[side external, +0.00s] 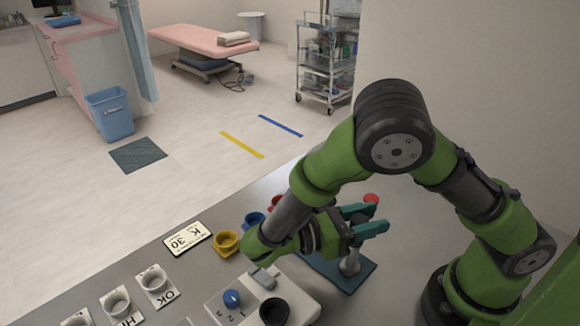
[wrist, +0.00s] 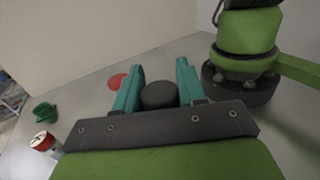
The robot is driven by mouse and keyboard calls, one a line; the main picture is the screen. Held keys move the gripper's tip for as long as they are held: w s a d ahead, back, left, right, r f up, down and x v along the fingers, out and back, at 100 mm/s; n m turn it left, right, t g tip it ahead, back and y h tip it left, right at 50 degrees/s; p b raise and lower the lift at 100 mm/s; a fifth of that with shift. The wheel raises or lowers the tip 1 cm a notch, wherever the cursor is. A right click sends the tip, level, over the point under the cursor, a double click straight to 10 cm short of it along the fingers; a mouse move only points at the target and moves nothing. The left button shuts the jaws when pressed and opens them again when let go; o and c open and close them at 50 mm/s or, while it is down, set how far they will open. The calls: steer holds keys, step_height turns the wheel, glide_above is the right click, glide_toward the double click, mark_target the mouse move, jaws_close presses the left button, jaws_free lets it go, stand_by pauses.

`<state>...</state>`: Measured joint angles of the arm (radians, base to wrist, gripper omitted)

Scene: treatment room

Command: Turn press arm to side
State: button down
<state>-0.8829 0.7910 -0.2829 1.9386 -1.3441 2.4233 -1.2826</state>
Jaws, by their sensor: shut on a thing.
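The press stands at the front of the bench in the side view, with a dark blue-teal base plate (side external: 362,276) and a grey metal post (side external: 350,263). My gripper (side external: 364,220) is above it, its teal fingers lying roughly level over the post. In the wrist view my gripper (wrist: 160,88) has a dark round piece, seemingly the end of the press arm (wrist: 159,95), between its fingers. A red round piece (side external: 371,198) shows just beyond the fingers and also in the wrist view (wrist: 117,81). My wrist and fingers hide most of the press arm.
Left of the press is a white device with a blue knob (side external: 232,298) and a black round holder (side external: 274,311). Yellow (side external: 226,243) and blue (side external: 254,221) cups stand behind it. White cups on cards (side external: 154,280) and a sign (side external: 187,239) lie farther left.

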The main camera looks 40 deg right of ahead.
steer(key=shift+s+a+m+g+y, duration=0.1)
steer(key=shift+m+g+y, duration=0.35)
steer(key=shift+g, duration=0.35)
steer(key=shift+m, duration=0.25)
steer(key=c, duration=0.7)
jaws_free()
steer(key=shift+c, duration=0.2)
steer(key=shift+v, duration=3.75)
